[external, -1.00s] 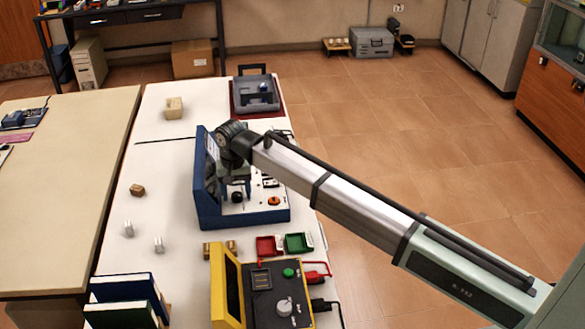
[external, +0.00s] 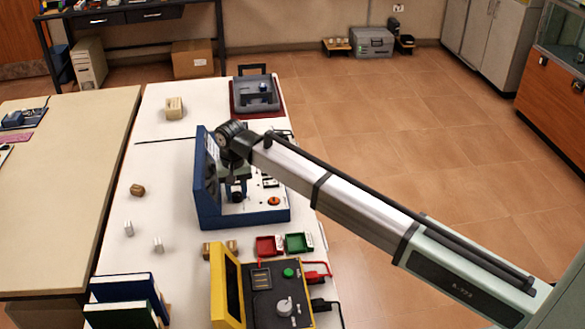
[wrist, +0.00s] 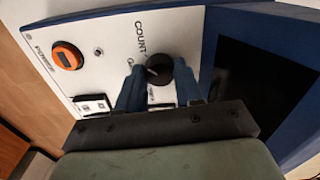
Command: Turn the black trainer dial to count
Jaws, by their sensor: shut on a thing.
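The blue trainer (external: 243,215) with a white sloped panel stands mid-table. In the wrist view its white panel (wrist: 108,35) carries the black dial (wrist: 161,67), with a pale pointer mark on its face. The word COUNT is printed above the dial, with other lettering beside and below it partly hidden. My gripper (wrist: 160,82) has its two blue-grey fingers on either side of the dial and is shut on it. In the external view my gripper (external: 238,190) is down at the trainer's panel, and the dial is hidden there.
The panel also has an orange-ringed round part (wrist: 67,56) and a rocker switch (wrist: 93,104). A dark screen (wrist: 241,75) lies beside the panel. A yellow-and-black unit (external: 262,295) and red (external: 268,246) and green (external: 299,243) trays stand nearer the camera.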

